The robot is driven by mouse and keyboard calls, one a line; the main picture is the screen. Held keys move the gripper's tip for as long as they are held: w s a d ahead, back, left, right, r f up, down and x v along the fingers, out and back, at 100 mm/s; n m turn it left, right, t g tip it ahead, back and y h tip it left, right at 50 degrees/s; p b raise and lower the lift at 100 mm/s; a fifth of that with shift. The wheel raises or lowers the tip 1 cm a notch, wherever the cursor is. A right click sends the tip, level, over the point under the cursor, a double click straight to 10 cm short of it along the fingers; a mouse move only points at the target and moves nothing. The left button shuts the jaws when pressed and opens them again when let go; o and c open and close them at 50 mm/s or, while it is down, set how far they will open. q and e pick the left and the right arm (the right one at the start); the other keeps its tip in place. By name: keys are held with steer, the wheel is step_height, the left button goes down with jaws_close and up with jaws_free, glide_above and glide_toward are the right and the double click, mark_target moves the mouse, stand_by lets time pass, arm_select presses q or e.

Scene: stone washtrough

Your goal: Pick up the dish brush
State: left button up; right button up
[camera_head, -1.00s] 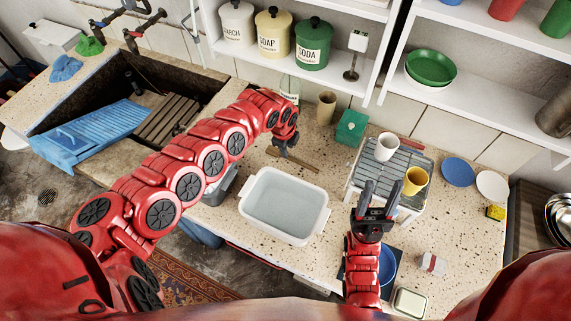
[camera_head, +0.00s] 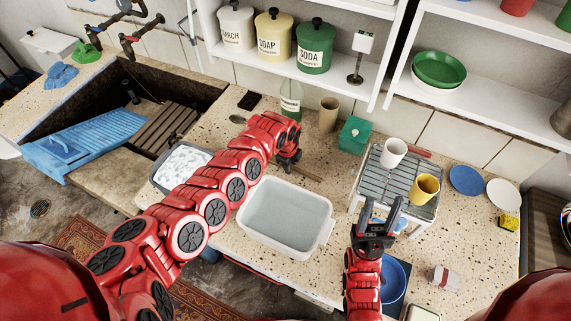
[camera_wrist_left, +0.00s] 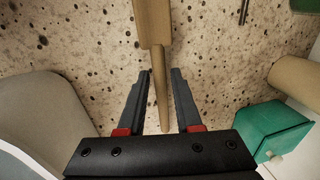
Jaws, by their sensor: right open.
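A wooden long-handled tool, which looks like the dish brush (camera_wrist_left: 161,85), lies on the speckled counter in the left wrist view. Its wide part is at the top and its handle tapers toward me; I see no bristles. My left gripper (camera_wrist_left: 162,76) is open, with one finger on each side of the handle. In the head view, the left gripper (camera_head: 289,166) is low over the counter behind the white basin and hides part of the tool (camera_head: 310,174). My right gripper (camera_head: 377,208) is open and empty, pointing up in front of the grey rack.
The white basin (camera_head: 283,246) of water stands in front of the left gripper. A grey tub with suds (camera_head: 178,163) is left of it. A green box (camera_head: 354,133) and a tan cup (camera_head: 328,114) stand behind. The rack (camera_head: 385,185) holds a white and a yellow mug.

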arm_select(q)
jaws_close()
stand_by(0.4)
step_height(320, 180, up, 10)
steer(key=p, duration=0.8)
steer(key=shift+c, duration=1.7)
jaws_free()
jaws_close()
